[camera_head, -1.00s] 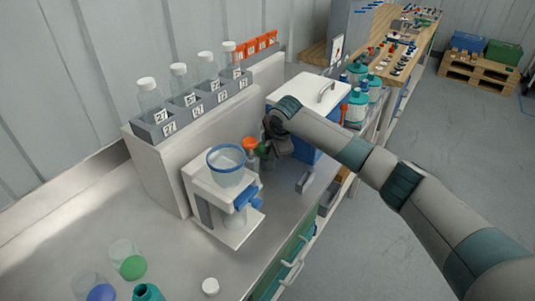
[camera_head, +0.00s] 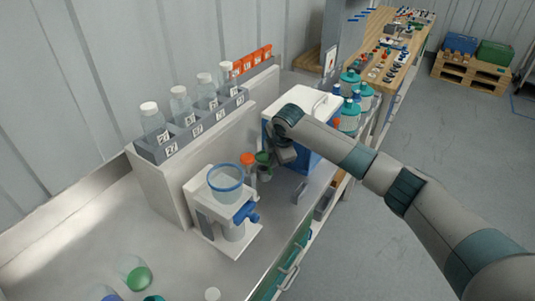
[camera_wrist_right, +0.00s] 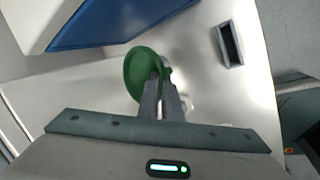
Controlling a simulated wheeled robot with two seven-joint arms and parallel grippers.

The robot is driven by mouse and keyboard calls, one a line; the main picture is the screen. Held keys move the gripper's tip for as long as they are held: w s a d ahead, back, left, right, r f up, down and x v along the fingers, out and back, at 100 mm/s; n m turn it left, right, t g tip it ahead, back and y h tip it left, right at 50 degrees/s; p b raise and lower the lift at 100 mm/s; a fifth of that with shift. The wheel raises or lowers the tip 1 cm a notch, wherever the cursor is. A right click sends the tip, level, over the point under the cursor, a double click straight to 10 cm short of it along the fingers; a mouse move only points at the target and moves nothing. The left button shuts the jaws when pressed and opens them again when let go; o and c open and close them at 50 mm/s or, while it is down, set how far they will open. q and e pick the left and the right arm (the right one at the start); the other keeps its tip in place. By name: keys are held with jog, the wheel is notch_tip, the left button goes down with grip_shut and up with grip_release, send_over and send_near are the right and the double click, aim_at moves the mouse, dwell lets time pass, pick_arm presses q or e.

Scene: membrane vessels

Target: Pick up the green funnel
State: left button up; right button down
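The green funnel (camera_head: 264,160) stands beside an orange funnel (camera_head: 248,160) behind the white filter stand on the bench. In the right wrist view the green funnel (camera_wrist_right: 134,72) shows its round, wide rim, partly covered by my fingers. My right gripper (camera_wrist_right: 160,82) has its two fingers close together at the side of the funnel, apparently closed on it; the exact contact is hard to see. In the head view my right gripper (camera_head: 272,157) comes in from the right, mostly hidden by its own wrist. My left gripper is not in view.
A white and blue cool box (camera_head: 318,110) stands just behind my wrist. The white stand with a blue-rimmed vessel (camera_head: 226,184) is in front. Capped bottles (camera_head: 180,103) sit in a grey rack on the raised ledge.

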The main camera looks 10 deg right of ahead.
jog(key=s+d+r+p, duration=0.6)
jog(key=shift+s+d, duration=0.15)
jog(key=shift+s, duration=0.25)
dwell(1.6)
